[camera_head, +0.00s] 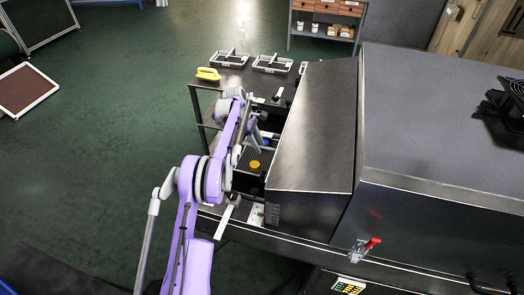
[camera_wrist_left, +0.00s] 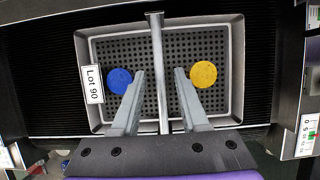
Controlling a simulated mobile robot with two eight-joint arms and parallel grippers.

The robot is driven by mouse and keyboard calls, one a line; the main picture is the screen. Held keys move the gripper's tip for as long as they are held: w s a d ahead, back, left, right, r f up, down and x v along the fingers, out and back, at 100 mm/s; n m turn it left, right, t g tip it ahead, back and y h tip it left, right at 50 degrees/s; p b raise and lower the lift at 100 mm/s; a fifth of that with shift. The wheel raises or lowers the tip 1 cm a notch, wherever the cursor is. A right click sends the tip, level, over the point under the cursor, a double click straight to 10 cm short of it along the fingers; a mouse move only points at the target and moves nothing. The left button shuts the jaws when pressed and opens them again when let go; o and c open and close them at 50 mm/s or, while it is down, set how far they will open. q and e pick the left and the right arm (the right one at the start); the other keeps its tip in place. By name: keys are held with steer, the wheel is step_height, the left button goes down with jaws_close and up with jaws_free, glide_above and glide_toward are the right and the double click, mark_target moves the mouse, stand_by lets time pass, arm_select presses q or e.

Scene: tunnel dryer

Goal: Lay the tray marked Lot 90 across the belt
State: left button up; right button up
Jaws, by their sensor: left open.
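The tray (camera_wrist_left: 236,70), labelled "Lot 90" on its left side, fills the middle of the left wrist view. It has a pale rim, a dark perforated floor and a bar handle (camera_wrist_left: 157,60) across its middle. A blue disc (camera_wrist_left: 119,80) lies left of the bar and a yellow disc (camera_wrist_left: 203,74) right of it; the yellow disc (camera_head: 254,164) also shows in the head view. The tray lies on the dark ribbed belt (camera_wrist_left: 55,60). My left gripper (camera_wrist_left: 159,73) is open, with one finger on each side of the bar, apart from it. My right gripper is out of view.
The dryer's metal hood (camera_head: 318,120) stands just right of the tray. On the dark table behind are more trays (camera_head: 230,60) and a yellow-handled object (camera_head: 207,73). A red-handled clamp (camera_head: 372,243) sits on the dryer's front. The green floor at left is mostly clear.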

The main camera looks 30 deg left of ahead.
arm_select(q)
steer(key=v, duration=0.8)
steer(key=shift+p, duration=0.3)
steer(key=shift+f, duration=0.1)
stand_by(1.0)
